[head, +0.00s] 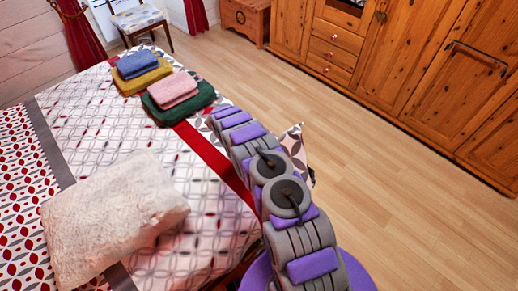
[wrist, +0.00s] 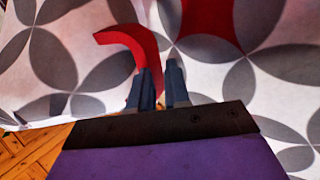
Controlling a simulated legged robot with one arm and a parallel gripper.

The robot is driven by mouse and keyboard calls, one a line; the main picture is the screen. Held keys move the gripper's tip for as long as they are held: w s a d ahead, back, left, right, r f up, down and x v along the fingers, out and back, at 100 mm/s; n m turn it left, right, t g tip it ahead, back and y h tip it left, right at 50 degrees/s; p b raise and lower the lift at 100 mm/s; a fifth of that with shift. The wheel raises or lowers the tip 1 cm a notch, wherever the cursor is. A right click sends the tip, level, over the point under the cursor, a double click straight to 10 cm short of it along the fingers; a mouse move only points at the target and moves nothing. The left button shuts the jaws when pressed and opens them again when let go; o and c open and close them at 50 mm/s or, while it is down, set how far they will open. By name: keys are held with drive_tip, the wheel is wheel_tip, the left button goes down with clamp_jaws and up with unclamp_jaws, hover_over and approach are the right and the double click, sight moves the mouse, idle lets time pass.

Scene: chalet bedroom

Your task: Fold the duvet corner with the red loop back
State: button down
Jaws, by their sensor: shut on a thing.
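The duvet (head: 85,118) lies on the bed, white with a grey leaf pattern and a red band. A patterned flap of cloth (head: 297,148), probably the duvet corner, shows beyond my arm at the bed's right side. In the wrist view the duvet cloth (wrist: 290,90) fills the background. The red loop (wrist: 133,45) curves down to my gripper (wrist: 161,88), whose dark fingers are shut on it. In the head view my arm hides the gripper and the loop.
A fluffy cream cushion (head: 115,215) lies on the duvet. Folded towels, blue (head: 136,64) on yellow and pink (head: 172,88) on green, lie at the far end. Wooden cabinets (head: 420,75) line the right wall. The floor (head: 400,200) between is clear.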

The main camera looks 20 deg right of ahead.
drive_tip(key=shift+s+a+f+h, duration=0.15)
drive_tip(key=shift+a+f+h, duration=0.05)
drive_tip(key=shift+f+h, duration=0.15)
drive_tip(key=c, duration=1.1)
unclamp_jaws()
drive_tip(key=shift+r, duration=0.1)
drive_tip(key=shift+w+r, duration=0.1)
drive_tip(key=shift+w, duration=0.1)
drive_tip(key=p+v, duration=0.3)
drive_tip(key=v, duration=1.4)
drive_tip(key=shift+w, duration=0.25)
